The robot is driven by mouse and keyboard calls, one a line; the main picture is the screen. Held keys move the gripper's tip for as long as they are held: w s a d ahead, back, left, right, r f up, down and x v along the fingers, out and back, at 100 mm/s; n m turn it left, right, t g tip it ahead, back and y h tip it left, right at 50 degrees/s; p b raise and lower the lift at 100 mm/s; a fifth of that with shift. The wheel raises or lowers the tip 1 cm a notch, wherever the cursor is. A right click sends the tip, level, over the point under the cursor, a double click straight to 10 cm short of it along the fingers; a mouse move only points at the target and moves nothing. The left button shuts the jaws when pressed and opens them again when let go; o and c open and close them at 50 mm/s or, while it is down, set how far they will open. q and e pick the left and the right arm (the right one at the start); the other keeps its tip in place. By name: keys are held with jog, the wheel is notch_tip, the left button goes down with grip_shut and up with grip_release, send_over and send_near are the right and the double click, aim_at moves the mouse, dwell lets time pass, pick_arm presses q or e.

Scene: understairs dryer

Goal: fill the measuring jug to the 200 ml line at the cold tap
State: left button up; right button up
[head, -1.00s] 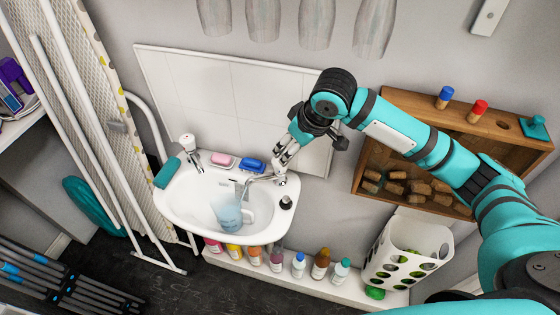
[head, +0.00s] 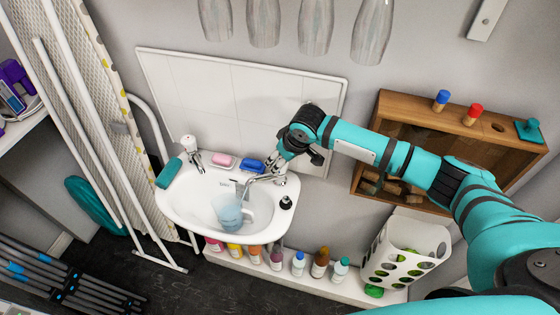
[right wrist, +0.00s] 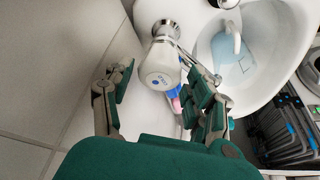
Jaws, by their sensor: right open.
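The clear bluish measuring jug (head: 229,210) stands in the white basin (head: 178,207); it also shows in part in the right wrist view (right wrist: 232,62). Its 200 ml line and water level are too small to read. The cold tap (right wrist: 160,66), with a white knob and blue mark, stands at the basin's right back; its chrome spout (head: 262,179) reaches over the basin. My right gripper (head: 276,163) is open just above and behind this tap. In the right wrist view its fingers (right wrist: 163,85) stand on either side of the knob's near end, with visible gaps. No water stream can be made out.
A second tap (head: 191,146) stands at the basin's left back. Pink soap (head: 223,160) and a blue brush (head: 252,165) lie between the taps. A dark stopper (head: 286,203) sits on the right rim. Several bottles (head: 298,264) line the ledge below.

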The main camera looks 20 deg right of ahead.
jog(key=shift+x, duration=1.35)
jog(key=shift+w, duration=0.1)
jog(key=c, duration=0.9)
